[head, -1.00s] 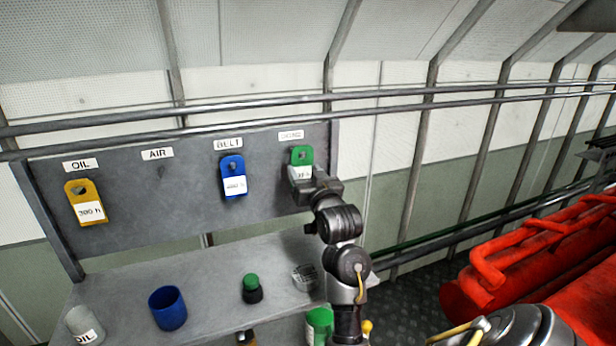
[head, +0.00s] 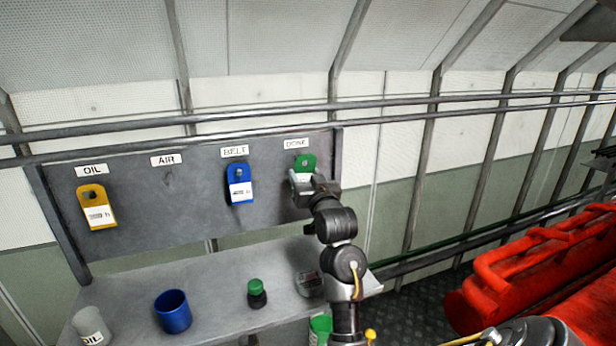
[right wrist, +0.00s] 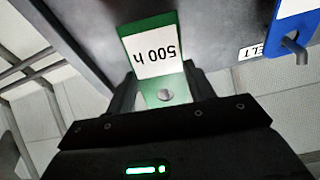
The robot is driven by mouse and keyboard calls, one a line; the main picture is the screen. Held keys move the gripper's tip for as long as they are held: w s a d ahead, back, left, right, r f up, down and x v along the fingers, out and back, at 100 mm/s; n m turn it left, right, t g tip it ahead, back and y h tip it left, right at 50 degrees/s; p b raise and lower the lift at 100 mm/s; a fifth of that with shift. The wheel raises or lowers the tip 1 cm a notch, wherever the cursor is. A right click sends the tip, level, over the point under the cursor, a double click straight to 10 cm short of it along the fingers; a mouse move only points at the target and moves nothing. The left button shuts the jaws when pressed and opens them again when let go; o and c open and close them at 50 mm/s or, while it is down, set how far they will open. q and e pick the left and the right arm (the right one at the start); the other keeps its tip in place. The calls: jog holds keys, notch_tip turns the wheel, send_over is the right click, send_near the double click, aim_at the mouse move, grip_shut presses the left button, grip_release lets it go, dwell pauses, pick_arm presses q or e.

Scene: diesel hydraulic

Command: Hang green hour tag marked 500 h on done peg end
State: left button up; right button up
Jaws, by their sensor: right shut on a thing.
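The green hour tag (head: 306,162) is at the DONE peg position, under the DONE label at the right end of the grey board. My right gripper (head: 303,184) is shut on it. In the right wrist view, the tag (right wrist: 150,45) appears upside down, with "500 h" on its white label, between the fingers of my right gripper (right wrist: 163,92). A grey round end (right wrist: 165,95) shows at the tag's hole; I cannot tell if the peg passes fully through. My left gripper is not in view.
On the board (head: 150,205), a yellow tag (head: 95,221) hangs under OIL and a blue tag (head: 240,172) under BELT. The AIR place is bare. On the shelf (head: 225,275) stand a blue cup (head: 172,312), a grey cup (head: 90,327) and a green-capped bottle (head: 256,293).

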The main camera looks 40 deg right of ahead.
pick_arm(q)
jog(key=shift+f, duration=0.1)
pick_arm(e)
jog(key=shift+w+f, duration=0.2)
jog(key=shift+f, duration=0.5)
jog(key=o, duration=1.1)
jog(key=shift+w+d+f, duration=0.1)
jog(key=o, duration=0.4)
jog(key=shift+w+d+f, duration=0.3)
jog(key=shift+w+d, duration=0.1)
jog(key=shift+w, duration=0.2)
jog(key=shift+s+a+r, duration=0.25)
jog(key=shift+s+r, duration=0.1)
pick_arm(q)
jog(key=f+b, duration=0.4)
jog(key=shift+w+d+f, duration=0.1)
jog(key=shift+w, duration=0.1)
pick_arm(e)
send_near(305, 180)
jog(key=shift+s+a+r, duration=0.15)
jog(key=shift+s+r, duration=0.05)
jog(key=shift+s, duration=0.35)
